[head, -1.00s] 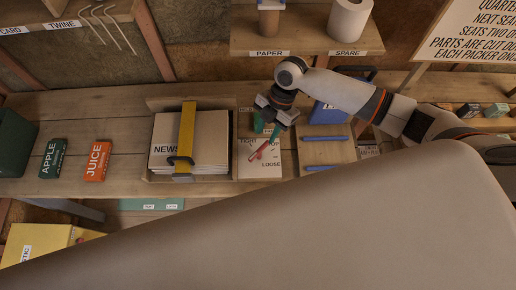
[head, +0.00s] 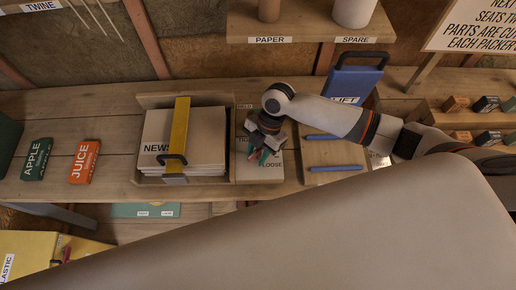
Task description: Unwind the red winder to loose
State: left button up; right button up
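The winder plate (head: 246,174) is a pale square on the bench, right of the newspaper stack. LOOSE is readable at its lower right; the TIGHT lettering is mostly covered. My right gripper (head: 261,153) is over the upper part of the plate, pointing down. Only a small bit of the red winder (head: 252,153) shows by the fingers; the rest is hidden. I cannot tell whether the fingers are closed on it. A teal bit also shows by the fingers. My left gripper is not in view.
Newspapers (head: 205,135) with a yellow strap (head: 181,125) sit in a wooden tray left of the plate. Juice (head: 84,162) and apple (head: 37,159) cartons stand far left.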

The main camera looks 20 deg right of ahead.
jog(key=shift+c, duration=0.2)
grip_shut()
jog(key=shift+n+g, duration=0.3)
jog(key=shift+n, duration=0.5)
jog(key=shift+n+h+b, duration=0.3)
jog(key=shift+n+b, duration=0.1)
jog(key=shift+b, duration=0.05)
jog(key=shift+s+d+n, duration=0.1)
jog(key=shift+n, duration=0.3)
jog(key=shift+n+g+h+b, duration=0.3)
jog(key=shift+n+g, duration=0.1)
jog(key=shift+n, duration=0.4)
